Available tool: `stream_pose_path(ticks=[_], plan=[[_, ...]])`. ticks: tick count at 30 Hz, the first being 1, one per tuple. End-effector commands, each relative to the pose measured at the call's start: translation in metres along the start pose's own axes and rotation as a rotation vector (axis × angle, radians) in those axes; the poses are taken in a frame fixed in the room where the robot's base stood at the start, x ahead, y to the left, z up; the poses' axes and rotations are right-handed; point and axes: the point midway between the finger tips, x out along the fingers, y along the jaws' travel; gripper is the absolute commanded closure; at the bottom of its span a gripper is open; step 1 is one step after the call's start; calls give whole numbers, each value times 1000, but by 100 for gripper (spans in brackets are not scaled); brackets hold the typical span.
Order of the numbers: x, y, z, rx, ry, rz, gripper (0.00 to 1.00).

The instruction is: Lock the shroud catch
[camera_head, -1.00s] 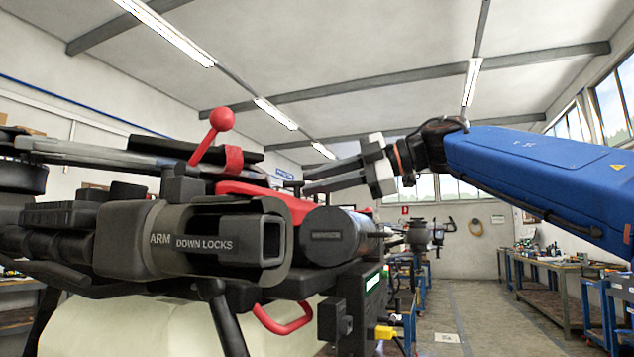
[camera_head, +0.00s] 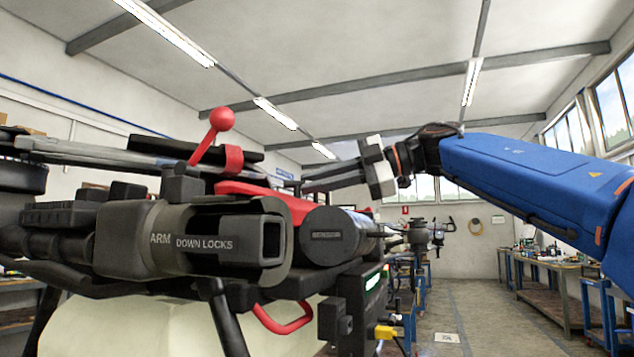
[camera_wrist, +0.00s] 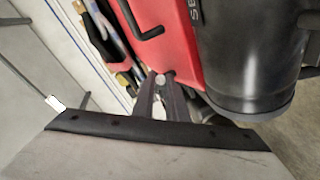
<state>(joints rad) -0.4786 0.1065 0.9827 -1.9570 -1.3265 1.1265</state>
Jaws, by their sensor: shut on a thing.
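The spray drone fills the left of the head view, with a red shroud (camera_head: 262,198) above a black sensor cylinder (camera_head: 326,235). My gripper comes in from the right behind the shroud, and its fingertips are hidden there. In the wrist view my gripper (camera_wrist: 160,82) has its two dark fingers closed together at the left edge of the red shroud (camera_wrist: 170,35). A small pale piece (camera_wrist: 160,78) shows between the fingertips, seemingly the shroud catch; its shape and position are too small to tell. The sensor cylinder (camera_wrist: 250,60) lies to the right of the fingers.
A red ball-topped lever (camera_head: 221,119) stands up from the drone, left of my gripper. The arm-down-locks tube (camera_head: 200,240) juts toward the head camera. A red handle (camera_head: 284,322) hangs below.

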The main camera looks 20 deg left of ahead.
Motion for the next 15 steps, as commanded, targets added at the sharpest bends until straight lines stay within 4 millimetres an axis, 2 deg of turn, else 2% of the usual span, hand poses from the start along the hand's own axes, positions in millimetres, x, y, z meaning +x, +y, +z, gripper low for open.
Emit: stream_pose_path(ticks=[15], plan=[[3, 6, 10, -58, 224, -140, 100]])
